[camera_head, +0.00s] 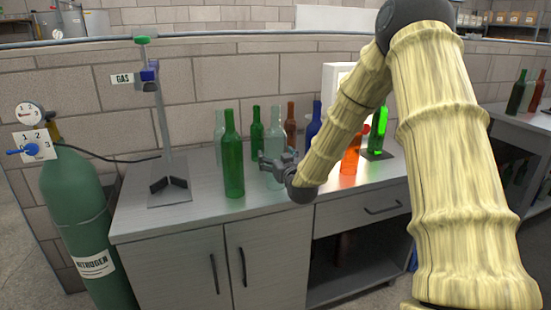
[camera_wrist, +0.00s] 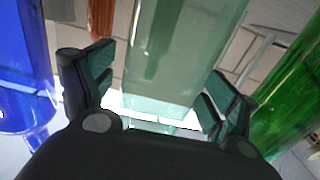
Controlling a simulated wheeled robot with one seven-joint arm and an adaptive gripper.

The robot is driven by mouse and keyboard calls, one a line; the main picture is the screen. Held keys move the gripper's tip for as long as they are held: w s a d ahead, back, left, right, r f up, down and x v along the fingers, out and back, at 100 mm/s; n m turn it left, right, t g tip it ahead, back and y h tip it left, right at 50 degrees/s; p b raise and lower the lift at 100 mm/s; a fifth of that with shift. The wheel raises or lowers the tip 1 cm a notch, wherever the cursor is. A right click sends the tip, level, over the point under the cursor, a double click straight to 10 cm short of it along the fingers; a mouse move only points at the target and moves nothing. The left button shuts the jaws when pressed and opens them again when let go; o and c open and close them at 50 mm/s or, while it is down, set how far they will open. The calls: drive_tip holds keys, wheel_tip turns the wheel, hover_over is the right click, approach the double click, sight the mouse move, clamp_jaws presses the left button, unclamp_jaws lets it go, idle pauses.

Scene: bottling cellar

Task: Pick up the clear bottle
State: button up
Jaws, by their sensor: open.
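A clear, faintly greenish bottle (camera_head: 275,137) stands upright on the grey counter (camera_head: 215,207) in the head view, partly hidden by my gripper (camera_head: 272,163). In the wrist view the pale see-through bottle (camera_wrist: 180,50) fills the middle, seen between the two fingers of my gripper (camera_wrist: 158,92). The fingers are spread, with a visible gap on each side of the glass. I cannot tell how deep the bottle sits between them. Another pale bottle (camera_head: 219,124) stands farther back at the left.
A green bottle (camera_head: 232,155) stands close to the left of my gripper; a blue bottle (camera_head: 314,120) is to the right. Brown, orange and bright green bottles stand nearby. A gas stand (camera_head: 165,170) and a nitrogen cylinder (camera_head: 78,215) are at left. The counter's front left is bare.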

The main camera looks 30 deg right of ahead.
sight(278, 151)
drive_tip(key=c, duration=1.4)
drive_tip(key=shift+c, duration=0.2)
drive_tip(key=shift+r, duration=0.1)
drive_tip(key=shift+r, duration=0.55)
drive_tip(key=shift+s+a+r, duration=0.15)
drive_tip(key=shift+s+r, duration=0.05)
drive_tip(key=shift+r, duration=0.4)
drive_tip(key=shift+s+a+r, duration=0.1)
drive_tip(key=shift+s+r, duration=0.05)
drive_tip(key=shift+r, duration=0.4)
drive_tip(key=s+a+r, duration=0.1)
drive_tip(key=s+a, duration=0.6)
drive_tip(key=s, duration=0.6)
drive_tip(key=shift+s+r, duration=0.2)
drive_tip(key=shift+a, duration=0.15)
